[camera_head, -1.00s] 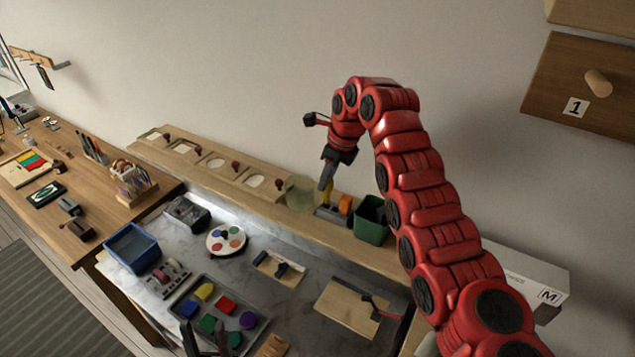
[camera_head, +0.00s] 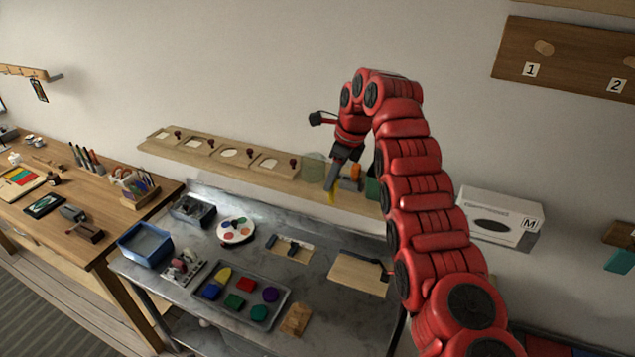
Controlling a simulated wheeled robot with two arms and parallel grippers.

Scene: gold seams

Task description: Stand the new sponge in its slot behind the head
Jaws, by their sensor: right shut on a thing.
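My right gripper (camera_head: 333,189) hangs over the front of the back ledge, its jaws shut on a small yellow piece (camera_head: 331,198), which looks like the sponge. Only a bit of the yellow piece shows below the fingers. The slot and the head cannot be made out; my gripper and arm hide part of the ledge there. My left gripper is out of view.
A translucent tub (camera_head: 313,167) stands left of the gripper on the ledge (camera_head: 215,158). A green bin (camera_head: 372,188) is mostly hidden behind my right arm. Below lie a paint tray (camera_head: 281,309), a round palette (camera_head: 236,231) and a wooden board (camera_head: 358,272). A white box (camera_head: 497,215) stands right.

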